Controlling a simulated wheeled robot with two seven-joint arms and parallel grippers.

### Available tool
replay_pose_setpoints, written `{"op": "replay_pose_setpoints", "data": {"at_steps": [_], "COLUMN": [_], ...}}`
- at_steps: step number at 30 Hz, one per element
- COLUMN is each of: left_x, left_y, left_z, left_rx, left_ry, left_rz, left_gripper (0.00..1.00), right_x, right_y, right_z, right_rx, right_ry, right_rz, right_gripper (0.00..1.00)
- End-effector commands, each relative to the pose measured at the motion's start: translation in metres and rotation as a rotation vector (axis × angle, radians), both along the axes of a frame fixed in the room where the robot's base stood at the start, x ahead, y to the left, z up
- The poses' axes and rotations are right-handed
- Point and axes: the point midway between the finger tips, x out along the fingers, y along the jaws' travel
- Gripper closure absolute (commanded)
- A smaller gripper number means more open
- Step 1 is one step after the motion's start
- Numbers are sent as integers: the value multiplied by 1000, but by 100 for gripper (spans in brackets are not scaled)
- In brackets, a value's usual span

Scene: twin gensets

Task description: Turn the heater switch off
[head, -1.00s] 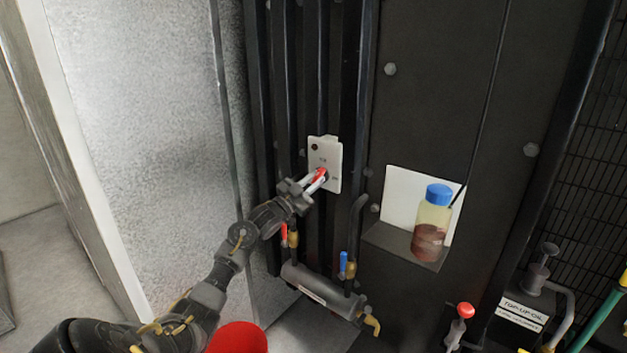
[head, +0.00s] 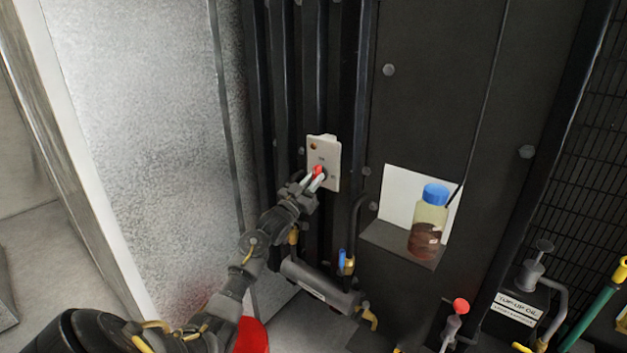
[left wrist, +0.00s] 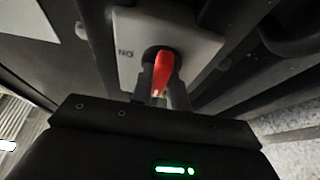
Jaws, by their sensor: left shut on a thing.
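The heater switch is a red knob (left wrist: 162,68) on a white plate (head: 329,150) fixed to the dark ribbed panel. My left gripper (head: 314,180) reaches up from the lower left and is shut on the red knob. In the left wrist view the two fingers (left wrist: 160,88) lie on either side of the knob, and "ON" lettering is on the plate to its left. The fingers partly hide the knob. My right gripper is not in view.
A grey cylinder (head: 318,287) with a blue-handled valve (head: 342,262) is below the plate. A blue-capped bottle (head: 428,222) stands on a ledge at right. A red-knobbed lever (head: 460,307) and a top-up oil box (head: 518,308) are lower right.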

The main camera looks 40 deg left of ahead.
Motion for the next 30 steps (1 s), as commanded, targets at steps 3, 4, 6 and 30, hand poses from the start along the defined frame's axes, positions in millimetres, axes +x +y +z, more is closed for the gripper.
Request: {"op": "replay_pose_setpoints", "data": {"at_steps": [3,4,6,30], "left_x": [0,0,0,-36], "left_y": [1,1,1,-1], "left_z": [0,0,0,-20], "left_rx": [-3,-3,-3,1], "left_ry": [-1,-1,-1,1], "left_rz": [1,1,1,0], "left_gripper": [100,100,100,62], "right_x": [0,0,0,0], "right_y": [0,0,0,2], "right_z": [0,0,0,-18], "right_rx": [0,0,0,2], "right_ry": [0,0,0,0], "right_rz": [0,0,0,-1], "right_gripper": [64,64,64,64]}}
